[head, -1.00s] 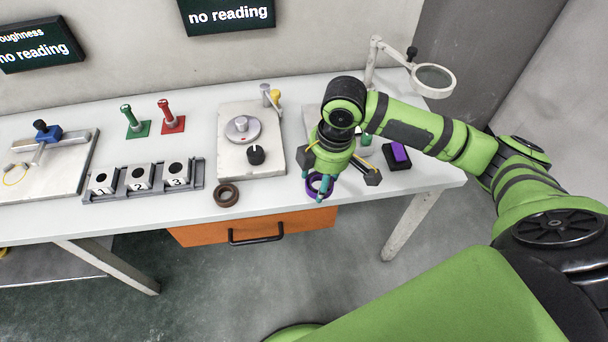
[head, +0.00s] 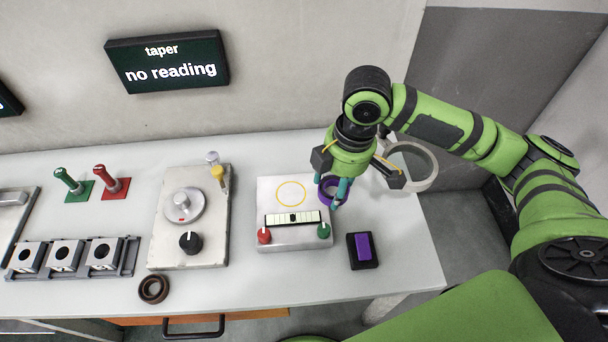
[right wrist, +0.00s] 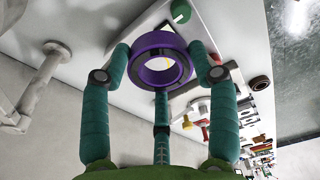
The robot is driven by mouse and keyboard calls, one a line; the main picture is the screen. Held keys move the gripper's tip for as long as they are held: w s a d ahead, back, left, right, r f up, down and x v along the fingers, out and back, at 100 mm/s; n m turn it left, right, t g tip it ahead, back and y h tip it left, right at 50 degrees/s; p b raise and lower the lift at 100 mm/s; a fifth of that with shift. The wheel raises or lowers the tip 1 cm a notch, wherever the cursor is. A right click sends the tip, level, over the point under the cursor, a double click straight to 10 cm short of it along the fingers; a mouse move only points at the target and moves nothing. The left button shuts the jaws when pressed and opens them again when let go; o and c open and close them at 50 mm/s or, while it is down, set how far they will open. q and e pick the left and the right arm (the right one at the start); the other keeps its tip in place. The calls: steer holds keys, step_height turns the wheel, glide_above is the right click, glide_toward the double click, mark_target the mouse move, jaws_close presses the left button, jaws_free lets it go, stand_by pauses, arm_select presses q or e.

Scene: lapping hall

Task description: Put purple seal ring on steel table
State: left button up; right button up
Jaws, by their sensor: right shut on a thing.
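The purple seal ring (head: 324,195) is held in the fingertips of my right gripper (head: 335,192), at the right end of the pale grey bench top (head: 395,285). In the right wrist view the ring (right wrist: 155,40) sits between the three teal fingers of my gripper (right wrist: 160,66). The ring appears beside the right edge of a pale plate (head: 268,197) with a yellow circle; its height above the bench is hard to tell. Which surface is the steel table is not clear. My left gripper is not in view.
On the plate are a striped level scale (head: 293,219), a red knob (head: 264,236) and a green knob (head: 324,231). A black block with a purple top (head: 363,250) lies right front. A ring magnifier (head: 428,165) stands behind the gripper. A brown ring (head: 153,289) lies left.

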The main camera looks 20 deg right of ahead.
steer(key=w+a+f+p, duration=0.1)
steer(key=w+a+f, duration=0.2)
steer(key=w, duration=0.1)
glide_above(290, 194)
steer(key=f, duration=0.3)
steer(key=shift+s+d+f+p, duration=0.1)
steer(key=shift+s+d+p, duration=0.1)
steer(key=shift+d+p, duration=0.15)
steer(key=shift+w+a+f, duration=0.1)
steer(key=shift+w+f, duration=0.05)
steer(key=shift+w, duration=0.05)
steer(key=shift+f, duration=0.3)
step_height(290, 194, down, 3)
steer(key=shift+f+p, duration=0.1)
steer(key=shift+p, duration=0.5)
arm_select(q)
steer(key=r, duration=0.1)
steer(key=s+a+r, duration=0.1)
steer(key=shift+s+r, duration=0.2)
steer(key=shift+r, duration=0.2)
arm_select(e)
steer(key=shift+f, duration=0.15)
steer(key=o, duration=1.2)
steer(key=shift+f, duration=0.15)
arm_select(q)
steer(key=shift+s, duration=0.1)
